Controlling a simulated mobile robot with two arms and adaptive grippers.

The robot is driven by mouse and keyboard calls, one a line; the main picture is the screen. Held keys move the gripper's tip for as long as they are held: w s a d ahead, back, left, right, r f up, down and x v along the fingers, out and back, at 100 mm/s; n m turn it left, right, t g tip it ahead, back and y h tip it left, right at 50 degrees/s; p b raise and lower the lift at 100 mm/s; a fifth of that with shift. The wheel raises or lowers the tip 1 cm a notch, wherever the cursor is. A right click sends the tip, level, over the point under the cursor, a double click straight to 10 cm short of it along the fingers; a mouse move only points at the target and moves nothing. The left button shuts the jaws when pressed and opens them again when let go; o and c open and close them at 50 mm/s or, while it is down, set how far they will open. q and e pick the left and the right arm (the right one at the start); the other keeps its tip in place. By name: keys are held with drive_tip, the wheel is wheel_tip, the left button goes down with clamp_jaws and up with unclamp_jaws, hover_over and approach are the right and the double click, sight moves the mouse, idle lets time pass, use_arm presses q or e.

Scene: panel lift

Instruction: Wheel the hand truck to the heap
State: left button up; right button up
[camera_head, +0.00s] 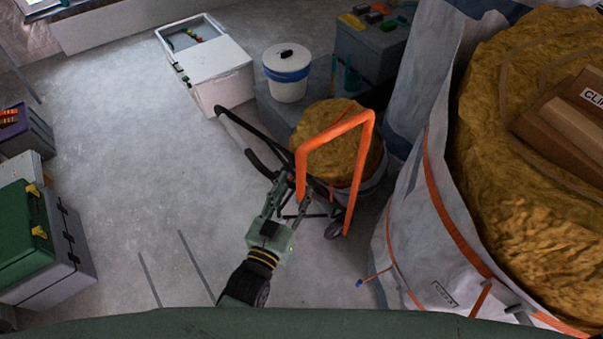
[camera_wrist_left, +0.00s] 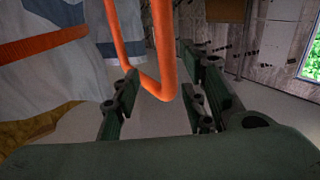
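The hand truck's orange tubular handle (camera_head: 337,128) rises in a bent loop near the middle of the head view, with a dark wheel (camera_head: 334,229) low beside it. My left gripper (camera_head: 284,190) is at the left leg of this loop. In the left wrist view, the orange tube (camera_wrist_left: 164,88) passes between the spread fingers of my left gripper (camera_wrist_left: 160,92); I see no clear grip on it. A large golden-brown heap (camera_head: 500,150) fills a big white bag with orange straps at the right. My right gripper is out of view.
A tub of golden-brown material (camera_head: 330,142) stands behind the handle. A white box (camera_head: 205,62), a lidded white bucket (camera_head: 287,72) and a grey case (camera_head: 368,45) stand farther back. Green and grey cases (camera_head: 40,245) stand left. Floor (camera_head: 130,130) between is clear.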

use_arm(q)
drive_tip(key=shift+v, duration=1.8)
drive_tip(key=s+a+f+g+y+b, duration=0.1)
drive_tip(key=s+a+f+g, duration=0.15)
drive_tip(key=f, duration=0.65)
drive_tip(key=s+a+f+g+y, duration=0.1)
drive_tip(key=s+a+f+g, duration=0.15)
drive_tip(key=f, duration=0.75)
drive_tip(key=s+a+f+g+y+b, duration=0.1)
drive_tip(key=s+f+g, duration=0.15)
drive_tip(key=f, duration=0.65)
drive_tip(key=s+a+f+g+y, duration=0.1)
drive_tip(key=s+a+f, duration=0.3)
drive_tip(key=s, duration=0.5)
drive_tip(key=s+a+f+n+g+y, duration=0.1)
drive_tip(key=s+a+f+g, duration=0.3)
drive_tip(key=s+f, duration=0.4)
drive_tip(key=s+a+f+g+y, duration=0.1)
drive_tip(key=s+a+f+g, duration=0.2)
drive_tip(key=s+a+f, duration=0.2)
drive_tip(key=s+f+b, duration=0.1)
drive_tip(key=s+f, duration=0.1)
drive_tip(key=s, duration=0.2)
drive_tip(key=shift+s+a+f+n, duration=0.3)
drive_tip(key=shift+a+f+n, duration=0.05)
drive_tip(key=shift+f+n, duration=0.05)
